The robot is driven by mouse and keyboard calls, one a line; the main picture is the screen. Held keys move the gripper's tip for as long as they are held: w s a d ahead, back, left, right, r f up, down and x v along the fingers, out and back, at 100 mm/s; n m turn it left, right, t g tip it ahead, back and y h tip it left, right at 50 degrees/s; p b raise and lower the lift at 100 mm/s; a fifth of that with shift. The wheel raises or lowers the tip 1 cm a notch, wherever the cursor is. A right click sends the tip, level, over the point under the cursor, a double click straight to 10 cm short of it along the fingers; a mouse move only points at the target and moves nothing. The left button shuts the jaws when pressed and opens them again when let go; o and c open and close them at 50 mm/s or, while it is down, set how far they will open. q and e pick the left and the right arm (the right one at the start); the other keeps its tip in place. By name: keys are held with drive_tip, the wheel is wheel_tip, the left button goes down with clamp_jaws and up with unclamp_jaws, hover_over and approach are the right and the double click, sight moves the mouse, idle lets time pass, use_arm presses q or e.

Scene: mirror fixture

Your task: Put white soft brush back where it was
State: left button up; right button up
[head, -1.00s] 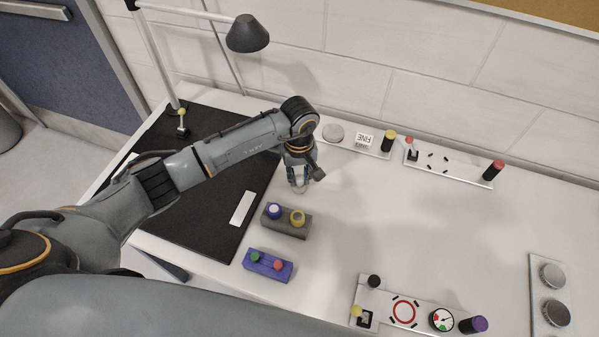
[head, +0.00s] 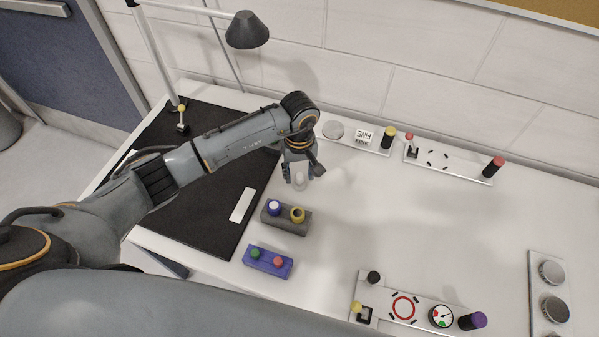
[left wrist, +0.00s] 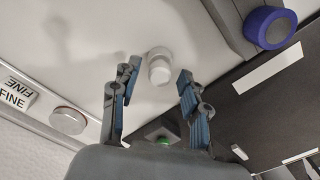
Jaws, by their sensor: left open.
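A small white cylindrical piece, which looks like the white soft brush (left wrist: 160,66), stands on the white tabletop in the left wrist view. In the head view it shows as a pale shape (head: 300,183) under the gripper, partly covered. My left gripper (left wrist: 158,82) is open, with one blue-padded finger on each side of the brush and visible gaps between. In the head view my left gripper (head: 299,179) points down behind the grey block (head: 285,224). My right gripper is not in view.
A purple block (head: 268,263) is in front. A plate with the FINE sign (head: 364,138) lies behind right. A black mat (head: 215,150) is left. The middle table is clear.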

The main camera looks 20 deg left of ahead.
sight(299, 175)
use_arm(q)
wheel_tip(299, 175, up, 11)
drive_tip(key=b, duration=0.3)
drive_tip(key=shift+r, duration=0.2)
